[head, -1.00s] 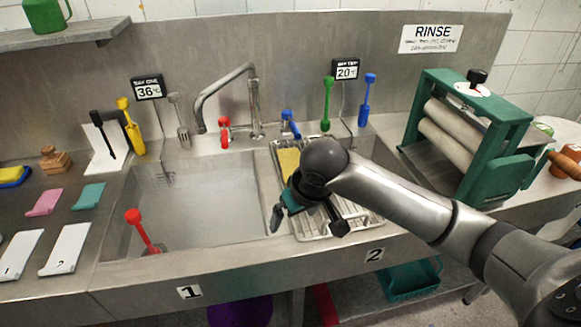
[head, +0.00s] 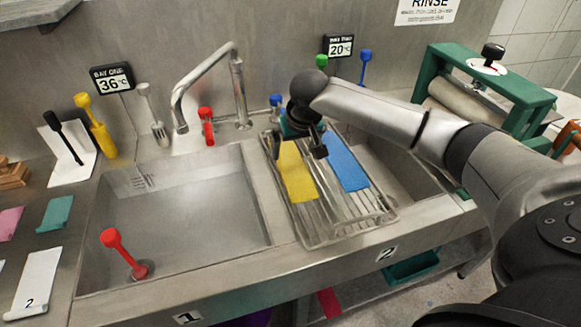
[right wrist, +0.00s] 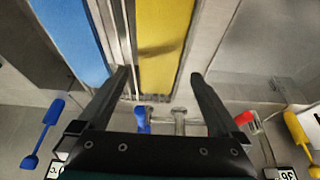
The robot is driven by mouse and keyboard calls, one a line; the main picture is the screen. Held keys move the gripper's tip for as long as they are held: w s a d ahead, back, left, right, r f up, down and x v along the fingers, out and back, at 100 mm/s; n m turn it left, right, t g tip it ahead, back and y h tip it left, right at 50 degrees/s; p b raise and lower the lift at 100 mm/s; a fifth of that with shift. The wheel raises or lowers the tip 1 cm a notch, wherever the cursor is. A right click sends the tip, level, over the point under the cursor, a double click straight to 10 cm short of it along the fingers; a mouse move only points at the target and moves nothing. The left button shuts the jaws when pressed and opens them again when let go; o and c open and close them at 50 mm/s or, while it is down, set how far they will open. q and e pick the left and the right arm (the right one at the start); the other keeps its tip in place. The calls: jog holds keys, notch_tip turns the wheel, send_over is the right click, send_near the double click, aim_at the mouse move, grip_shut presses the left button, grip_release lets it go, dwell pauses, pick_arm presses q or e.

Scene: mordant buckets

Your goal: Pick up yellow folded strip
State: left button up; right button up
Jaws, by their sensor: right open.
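The yellow folded strip (head: 297,176) lies flat on a wire rack (head: 338,212) over the right-hand basin. A blue strip (head: 347,163) lies beside it to the right. My right gripper (head: 298,149) is open over the back end of the yellow strip. In the right wrist view the yellow strip (right wrist: 163,40) runs up the picture between and beyond the open fingers (right wrist: 158,78), with a shadow across it. I see no contact, and the exact gap in height cannot be told. The blue strip (right wrist: 66,38) is at the left there. My left gripper is not in view.
A curved faucet (head: 238,88) and a red tap (head: 206,126) stand behind the basins. The left basin (head: 185,215) holds a red-handled plunger (head: 118,246). A green roller press (head: 500,85) stands at the right. Open space lies in front of the rack.

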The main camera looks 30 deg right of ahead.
aim_at(291, 163)
jog(key=shift+x, duration=0.9)
jog(key=b+x, duration=0.1)
jog(key=x, duration=0.2)
jog(key=shift+w+d+f, duration=0.1)
jog(key=shift+w+f, duration=0.3)
jog(key=shift+f, duration=0.3)
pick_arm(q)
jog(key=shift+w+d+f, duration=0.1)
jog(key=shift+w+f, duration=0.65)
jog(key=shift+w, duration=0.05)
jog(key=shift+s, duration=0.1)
pick_arm(e)
jog(key=shift+c, duration=0.8)
jog(key=c, duration=1)
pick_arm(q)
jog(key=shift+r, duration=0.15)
pick_arm(e)
jog(key=shift+d+r, duration=0.1)
